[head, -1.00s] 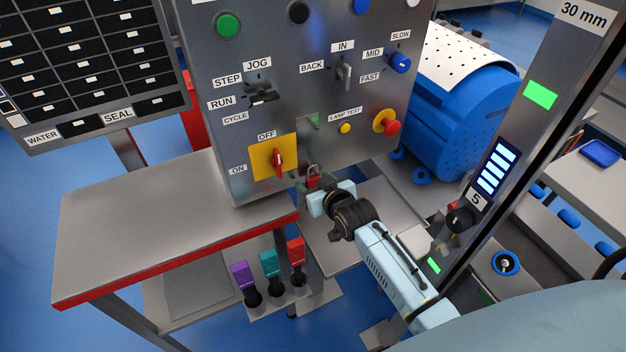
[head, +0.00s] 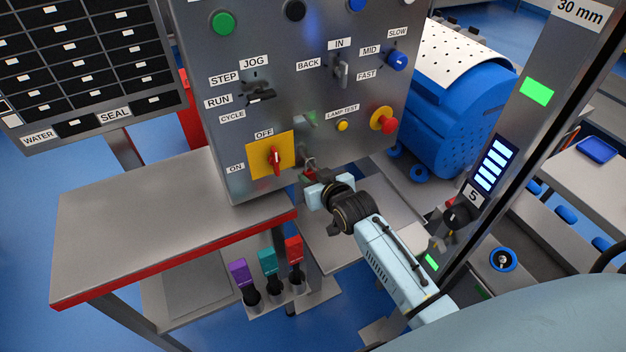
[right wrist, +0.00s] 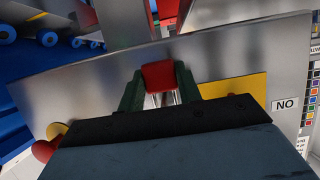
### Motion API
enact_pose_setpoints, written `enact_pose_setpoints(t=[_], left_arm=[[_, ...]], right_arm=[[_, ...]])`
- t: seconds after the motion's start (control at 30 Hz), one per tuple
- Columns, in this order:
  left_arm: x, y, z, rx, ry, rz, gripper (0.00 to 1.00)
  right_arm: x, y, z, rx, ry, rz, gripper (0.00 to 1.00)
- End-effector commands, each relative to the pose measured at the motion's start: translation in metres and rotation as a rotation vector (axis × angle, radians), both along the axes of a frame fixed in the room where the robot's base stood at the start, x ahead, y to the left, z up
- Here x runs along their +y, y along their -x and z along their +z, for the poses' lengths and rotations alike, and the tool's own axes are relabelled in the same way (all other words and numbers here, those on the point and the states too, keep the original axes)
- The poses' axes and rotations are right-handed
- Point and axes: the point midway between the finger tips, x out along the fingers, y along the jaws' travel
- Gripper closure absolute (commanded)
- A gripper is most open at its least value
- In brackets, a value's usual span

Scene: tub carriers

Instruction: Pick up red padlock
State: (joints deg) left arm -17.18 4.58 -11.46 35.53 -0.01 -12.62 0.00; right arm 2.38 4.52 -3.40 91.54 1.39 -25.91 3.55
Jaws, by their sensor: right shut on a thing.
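The red padlock (right wrist: 158,76) sits between the two dark fingers of my right gripper (right wrist: 160,88) in the right wrist view, with its metal shackle partly showing below the red body. The gripper is shut on it. In the head view the padlock (head: 309,174) is mostly hidden by my right gripper (head: 310,184); a bit of red and the shackle show just below the control panel's lower edge area. I cannot tell whether the shackle still touches a hook on the panel. My left gripper is not in view.
The grey control panel (head: 300,95) stands close behind the gripper, with a red rotary switch (head: 276,158) on a yellow plate. A steel table (head: 150,230) with a red edge is at left. Purple, teal and red-handled items (head: 267,262) stand below. A post (head: 520,130) rises at right.

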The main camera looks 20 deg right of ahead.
Motion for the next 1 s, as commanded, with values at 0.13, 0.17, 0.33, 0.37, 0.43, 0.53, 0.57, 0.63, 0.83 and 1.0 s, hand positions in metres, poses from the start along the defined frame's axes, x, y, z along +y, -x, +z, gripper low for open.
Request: enact_pose_setpoints(t=[0.13,0.17,0.33,0.37,0.43,0.53,0.57,0.63,0.83,1.0], left_arm=[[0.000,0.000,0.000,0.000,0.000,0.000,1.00],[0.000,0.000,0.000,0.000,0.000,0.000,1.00],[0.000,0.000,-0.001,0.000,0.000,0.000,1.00],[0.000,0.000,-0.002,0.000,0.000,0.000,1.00],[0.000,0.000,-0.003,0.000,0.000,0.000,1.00],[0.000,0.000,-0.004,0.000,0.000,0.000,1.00],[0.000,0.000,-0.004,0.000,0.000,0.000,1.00],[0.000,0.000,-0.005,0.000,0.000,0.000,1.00],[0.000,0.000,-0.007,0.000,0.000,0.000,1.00],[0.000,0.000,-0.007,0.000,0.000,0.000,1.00]], right_arm=[[-0.001,0.027,-0.004,0.006,0.000,0.000,0.90],[-0.001,0.033,-0.004,0.006,0.000,0.000,0.90],[-0.003,0.073,-0.005,0.008,0.000,0.000,0.90],[-0.003,0.081,-0.004,0.008,0.000,0.000,0.90],[-0.004,0.100,-0.005,0.008,0.002,-0.001,0.90],[-0.005,0.125,-0.005,0.008,0.002,-0.001,0.90],[-0.005,0.131,-0.004,0.007,0.002,-0.001,0.90],[-0.005,0.145,-0.004,0.007,0.001,0.000,0.90],[-0.006,0.170,-0.003,0.005,0.001,0.000,0.90],[-0.006,0.178,-0.003,0.005,0.001,0.000,0.90]])
